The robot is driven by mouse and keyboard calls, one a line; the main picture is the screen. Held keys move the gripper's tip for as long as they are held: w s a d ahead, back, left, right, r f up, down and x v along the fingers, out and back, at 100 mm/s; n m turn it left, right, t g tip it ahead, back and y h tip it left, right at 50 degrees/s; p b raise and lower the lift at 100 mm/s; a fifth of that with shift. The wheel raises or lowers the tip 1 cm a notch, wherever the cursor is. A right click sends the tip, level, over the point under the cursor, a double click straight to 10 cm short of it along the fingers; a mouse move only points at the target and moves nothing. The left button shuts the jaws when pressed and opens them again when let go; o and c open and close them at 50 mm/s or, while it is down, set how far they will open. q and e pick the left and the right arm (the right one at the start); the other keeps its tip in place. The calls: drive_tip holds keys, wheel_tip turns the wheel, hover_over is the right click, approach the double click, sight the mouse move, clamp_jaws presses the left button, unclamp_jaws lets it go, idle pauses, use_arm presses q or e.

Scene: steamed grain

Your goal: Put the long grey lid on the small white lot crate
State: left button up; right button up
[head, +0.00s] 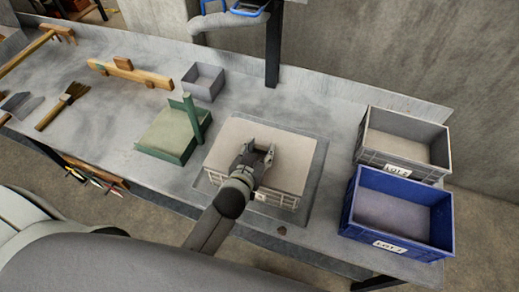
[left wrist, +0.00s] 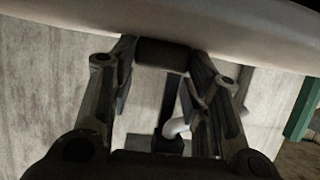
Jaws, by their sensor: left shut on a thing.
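My left gripper (head: 258,158) is shut on the dark handle (left wrist: 163,55) of the long lid. The lid (head: 290,152) is a flat, pale grey-beige plate. In the left wrist view the lid (left wrist: 70,18) shows as a pale band across the top. In the head view it lies level over a small light crate (head: 279,199), covering its opening. Only the crate's slotted front wall shows below it. I cannot tell whether the lid touches the rim all round. My right gripper is not in view.
The crate stands on a grey mat (head: 316,168). A blue crate (head: 385,245) and a grey crate (head: 370,160), both open and labelled, stand to the right. A green tray (head: 155,153) with a post and a small grey box (head: 191,87) are to the left. Wooden tools and a brush (head: 68,100) lie farther left.

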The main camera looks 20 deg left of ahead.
use_arm(q)
drive_tip(key=shift+f, duration=0.45)
idle(0.4)
drive_tip(key=o, duration=1.4)
drive_tip(key=shift+c, duration=0.2)
drive_tip(key=shift+f+b, duration=0.1)
drive_tip(key=shift+b, duration=0.2)
drive_tip(key=v, duration=1.2)
drive_tip(key=shift+a, duration=0.1)
